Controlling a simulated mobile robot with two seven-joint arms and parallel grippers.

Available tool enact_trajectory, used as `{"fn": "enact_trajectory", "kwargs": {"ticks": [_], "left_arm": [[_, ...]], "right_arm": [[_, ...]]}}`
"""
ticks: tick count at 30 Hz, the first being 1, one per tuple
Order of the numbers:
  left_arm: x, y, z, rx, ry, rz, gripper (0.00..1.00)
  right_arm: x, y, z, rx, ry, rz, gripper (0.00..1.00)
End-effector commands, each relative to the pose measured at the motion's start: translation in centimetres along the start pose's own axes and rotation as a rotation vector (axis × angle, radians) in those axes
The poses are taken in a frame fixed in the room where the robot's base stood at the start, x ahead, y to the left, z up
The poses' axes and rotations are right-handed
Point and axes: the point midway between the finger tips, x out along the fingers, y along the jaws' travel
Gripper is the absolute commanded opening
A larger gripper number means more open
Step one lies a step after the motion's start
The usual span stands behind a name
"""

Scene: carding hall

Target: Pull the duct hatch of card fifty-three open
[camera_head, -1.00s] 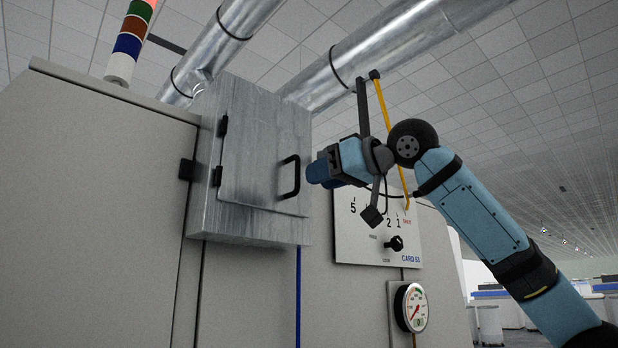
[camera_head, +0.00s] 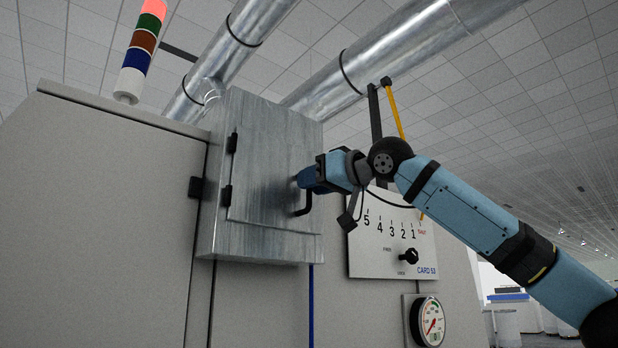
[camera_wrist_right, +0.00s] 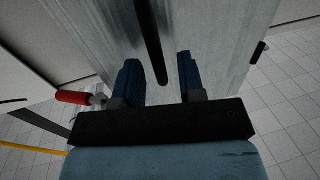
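The duct hatch (camera_head: 262,190) is a grey metal door on the galvanised duct box, with black hinges on its left side. It looks closed. Its black bar handle (camera_head: 305,209) is at the right edge, its upper part hidden behind my right gripper (camera_head: 303,181). In the right wrist view, the handle (camera_wrist_right: 152,45) reaches down between the two blue fingers of my right gripper (camera_wrist_right: 158,72). The fingers stand apart, with gaps visible beside the bar, so they are open around it. My left gripper is not in view.
A white panel (camera_head: 370,255) marked CARD 53, with a numbered scale and black knob, is right of the box. A round gauge (camera_head: 431,322) is below it. Round metal ducts (camera_head: 400,45) run overhead. A signal lamp column (camera_head: 140,52) stands at the upper left.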

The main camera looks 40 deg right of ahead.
Motion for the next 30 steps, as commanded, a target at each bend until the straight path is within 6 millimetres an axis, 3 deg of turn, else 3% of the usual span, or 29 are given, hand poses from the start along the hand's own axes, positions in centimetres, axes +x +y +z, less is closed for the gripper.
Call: {"fn": "enact_trajectory", "kwargs": {"ticks": [6, 14, 19, 30], "left_arm": [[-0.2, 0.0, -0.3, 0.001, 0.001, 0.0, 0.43], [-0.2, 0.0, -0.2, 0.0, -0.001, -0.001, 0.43], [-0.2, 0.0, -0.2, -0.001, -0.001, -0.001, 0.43], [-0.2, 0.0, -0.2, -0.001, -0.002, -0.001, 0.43]], "right_arm": [[1.4, 0.0, 0.0, 0.001, 0.0, 0.001, 0.37], [1.5, 0.0, 0.0, 0.0, 0.0, 0.0, 0.37], [1.5, 0.0, 0.0, 0.0, 0.0, 0.0, 0.0], [2.2, -0.7, 0.1, 0.0, -0.002, -0.001, 0.0]]}}
